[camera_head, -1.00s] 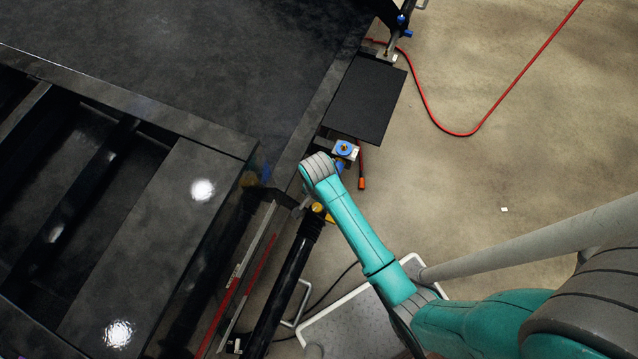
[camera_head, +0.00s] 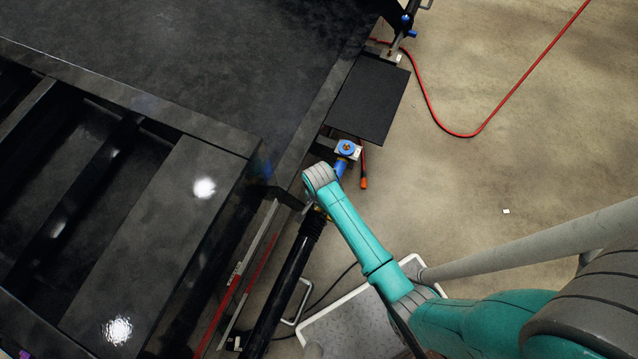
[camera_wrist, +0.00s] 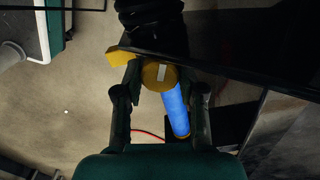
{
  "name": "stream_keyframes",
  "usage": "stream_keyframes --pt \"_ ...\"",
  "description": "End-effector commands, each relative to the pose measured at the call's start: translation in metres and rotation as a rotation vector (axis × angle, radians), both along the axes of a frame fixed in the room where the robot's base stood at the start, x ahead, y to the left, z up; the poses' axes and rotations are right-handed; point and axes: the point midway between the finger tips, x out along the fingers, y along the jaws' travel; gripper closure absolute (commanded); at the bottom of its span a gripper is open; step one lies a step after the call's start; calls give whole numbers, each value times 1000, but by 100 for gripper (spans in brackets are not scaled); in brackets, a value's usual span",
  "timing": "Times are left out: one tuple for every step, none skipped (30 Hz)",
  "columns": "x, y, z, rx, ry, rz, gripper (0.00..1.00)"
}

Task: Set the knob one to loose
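In the wrist view a round yellow knob (camera_wrist: 153,78) with a pale rectangular mark sits at the end of a blue cylinder (camera_wrist: 176,112). A flat yellow piece (camera_wrist: 122,56) sticks out to its upper left. My gripper (camera_wrist: 160,74) is open, with one finger on each side of the yellow knob; I cannot tell whether either finger touches it. No label tells which part is knob one.
A black ribbed tube (camera_head: 290,265) runs down beside the dark trailer frame (camera_head: 150,210). A black plate (camera_head: 368,98) lies above the fittings. A red hose (camera_head: 430,115) loops over the floor at right, where there is free room.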

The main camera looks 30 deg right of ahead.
Motion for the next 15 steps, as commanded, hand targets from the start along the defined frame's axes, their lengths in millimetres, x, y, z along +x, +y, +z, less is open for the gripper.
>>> stream_keyframes --pt "0 0 0 0 0 0 95" --pt "0 0 0 0 0 0 95" --pt "0 0 0 0 0 1 96" --pt "0 0 0 0 0 5 96" --pt "0 0 0 0 0 11 96" --pt "0 0 0 0 0 25 96" --pt "0 0 0 0 0 42 96" --pt "0 0 0 0 0 62 96" --pt "0 0 0 0 0 95 96" --pt "0 0 0 0 0 123 96" --pt "0 0 0 0 0 153 96" --pt "0 0 0 0 0 192 96" --pt "0 0 0 0 0 221 96" --pt "0 0 0 0 0 250 96" --pt "0 1 0 0 0 285 96"
